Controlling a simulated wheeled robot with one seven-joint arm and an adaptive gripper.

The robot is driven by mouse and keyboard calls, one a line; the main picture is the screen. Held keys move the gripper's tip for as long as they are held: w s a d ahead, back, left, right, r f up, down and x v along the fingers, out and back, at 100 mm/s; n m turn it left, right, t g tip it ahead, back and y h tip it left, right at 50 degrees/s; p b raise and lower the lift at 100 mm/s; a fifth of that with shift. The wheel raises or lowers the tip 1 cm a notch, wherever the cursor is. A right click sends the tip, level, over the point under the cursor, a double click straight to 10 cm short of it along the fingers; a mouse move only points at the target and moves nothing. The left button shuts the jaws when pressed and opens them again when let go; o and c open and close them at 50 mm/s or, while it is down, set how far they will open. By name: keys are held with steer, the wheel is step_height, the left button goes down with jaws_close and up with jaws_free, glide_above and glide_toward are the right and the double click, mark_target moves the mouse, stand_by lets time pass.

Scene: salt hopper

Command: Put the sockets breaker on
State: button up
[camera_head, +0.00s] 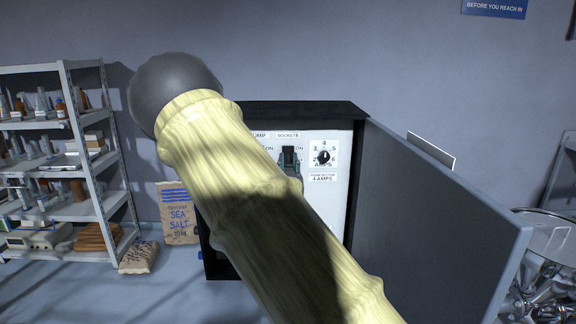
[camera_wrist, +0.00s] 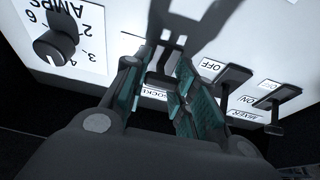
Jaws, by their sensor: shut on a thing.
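The sockets breaker (camera_head: 289,152) is a small black lever on the white panel, under the SOCKETS label (camera_head: 288,135). In the wrist view the sockets lever (camera_wrist: 164,76) lies between my fingers, partly hidden by them. My gripper (camera_head: 289,162), dark with teal pads, is shut on this lever; it fills the lower middle of the wrist view (camera_wrist: 163,84). I cannot tell whether the lever is up or down.
Two more black levers (camera_wrist: 232,77) (camera_wrist: 282,95) stand beside my gripper. A round dial (camera_wrist: 56,42) is on the other side. The open cabinet door (camera_head: 430,220) stands at the right. A salt sack (camera_head: 178,215) and shelves (camera_head: 90,175) are at the left.

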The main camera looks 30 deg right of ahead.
mark_target(288, 154)
steer(key=shift+s+r+g+y+p, duration=0.15)
steer(key=shift+r+g+y+p, duration=0.7)
steer(key=shift+g, duration=0.25)
steer(key=r+g+y+p, duration=0.1)
steer(key=g+p, duration=0.1)
steer(key=shift+r+y+p, duration=0.25)
steer(key=shift+y+p, duration=0.1)
steer(key=shift+w+d+r+g+y+p, duration=0.1)
steer(key=shift+w+r+g+y+p, duration=0.1)
steer(key=shift+g+y+p, duration=0.4)
steer(key=shift+w+r+g+y+p, duration=0.1)
steer(key=shift+r+g+y, duration=0.1)
steer(key=shift+g, duration=0.65)
steer(key=shift+w+d+r+g+y+p, duration=0.1)
steer(key=shift+r+g+y+p, duration=0.2)
steer(key=shift+g, duration=0.45)
steer(key=o, duration=1.1)
steer(key=shift+f, duration=0.1)
steer(key=shift+c, duration=0.2)
steer(key=shift+a, duration=0.1)
steer(key=v, duration=1.1)
steer(key=shift+s+r, duration=0.25)
steer(key=shift+r, duration=0.15)
